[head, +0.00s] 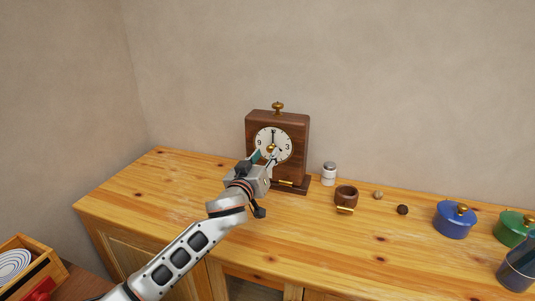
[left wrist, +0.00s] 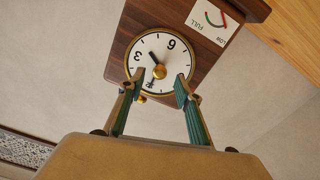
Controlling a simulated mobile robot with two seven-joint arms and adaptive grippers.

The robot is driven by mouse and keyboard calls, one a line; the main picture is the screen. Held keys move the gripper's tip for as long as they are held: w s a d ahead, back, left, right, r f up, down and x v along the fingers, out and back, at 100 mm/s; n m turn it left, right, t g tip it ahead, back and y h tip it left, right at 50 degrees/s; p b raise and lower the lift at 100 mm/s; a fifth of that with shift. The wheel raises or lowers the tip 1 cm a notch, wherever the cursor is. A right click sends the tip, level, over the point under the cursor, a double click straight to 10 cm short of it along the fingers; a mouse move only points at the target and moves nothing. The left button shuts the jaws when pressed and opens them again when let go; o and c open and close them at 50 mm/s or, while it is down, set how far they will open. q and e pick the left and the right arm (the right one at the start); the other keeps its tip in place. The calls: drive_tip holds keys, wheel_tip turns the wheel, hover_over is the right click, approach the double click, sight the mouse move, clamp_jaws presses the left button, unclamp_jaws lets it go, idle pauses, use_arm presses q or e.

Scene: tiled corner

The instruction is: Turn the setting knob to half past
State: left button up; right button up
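A brown wooden clock (head: 301,135) with a white dial (head: 263,133) stands upright on the cabinet near the wall. In the left wrist view the dial (left wrist: 172,48) appears upside down, with a round brass knob (left wrist: 160,72) at its centre. My left gripper (head: 268,156) is in front of the dial. In the left wrist view its two fingers (left wrist: 160,84) are apart, one on each side below the knob; I see no clear contact. My right gripper is not in view.
A brass finial (head: 278,106) tops the clock. The cabinet top (head: 150,190) is clear at left. A wooden crate (head: 40,262) holds plates.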

sight(271, 148)
use_arm(q)
drive_tip(key=shift+x, duration=1.1)
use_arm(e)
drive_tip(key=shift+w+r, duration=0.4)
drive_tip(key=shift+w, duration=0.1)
use_arm(q)
clamp_jaws()
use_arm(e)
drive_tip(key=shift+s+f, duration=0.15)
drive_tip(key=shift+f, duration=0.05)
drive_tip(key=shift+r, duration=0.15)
